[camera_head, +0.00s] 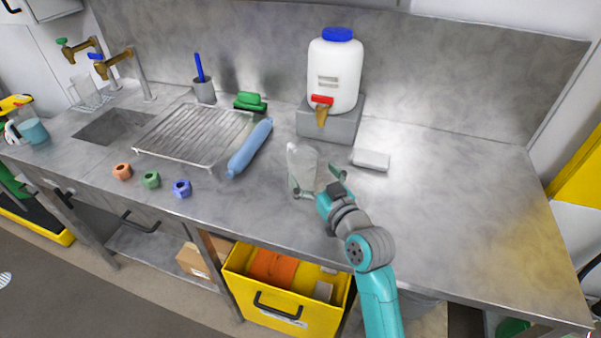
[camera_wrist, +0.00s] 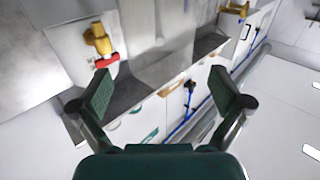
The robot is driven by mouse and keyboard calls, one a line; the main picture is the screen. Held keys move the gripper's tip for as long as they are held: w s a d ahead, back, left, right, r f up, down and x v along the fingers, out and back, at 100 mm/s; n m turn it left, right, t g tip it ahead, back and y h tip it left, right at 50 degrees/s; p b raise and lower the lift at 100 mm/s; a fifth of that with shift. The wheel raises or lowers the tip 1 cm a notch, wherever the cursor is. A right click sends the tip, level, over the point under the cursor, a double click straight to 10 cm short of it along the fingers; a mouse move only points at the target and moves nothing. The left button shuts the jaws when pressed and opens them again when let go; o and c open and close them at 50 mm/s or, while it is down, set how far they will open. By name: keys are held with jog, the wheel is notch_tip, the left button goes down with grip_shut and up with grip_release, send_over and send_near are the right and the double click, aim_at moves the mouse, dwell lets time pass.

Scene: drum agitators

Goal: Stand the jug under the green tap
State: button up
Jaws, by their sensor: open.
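The clear jug (camera_head: 303,163) stands upright on the metal worktop, near the front edge below the white water container. My gripper (camera_head: 319,182) is open at the jug's lower right, one finger close to its base and the other to its right. In the wrist view a see-through shape, apparently the jug (camera_wrist: 158,38), lies ahead of my open gripper (camera_wrist: 160,91); contact cannot be told. The green tap (camera_head: 75,49) has a brass spout and stands at the far left beside the sink. A clear vessel (camera_head: 88,94) stands below the taps.
A blue-handled tap (camera_head: 112,62) is beside the green one. The drying rack (camera_head: 195,135), blue bottle (camera_head: 250,147) and coloured nuts (camera_head: 151,180) lie between jug and sink. The white container (camera_head: 335,75) has a red tap.

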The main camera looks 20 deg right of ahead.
aim_at(296, 151)
jog(key=shift+w+a, duration=0.2)
jog(key=shift+w, duration=0.9)
jog(key=shift+w+a, duration=0.15)
jog(key=shift+w, duration=0.95)
jog(key=shift+w+a, duration=0.2)
jog(key=shift+w, duration=0.9)
jog(key=c, duration=1.5)
jog(key=shift+r, duration=0.15)
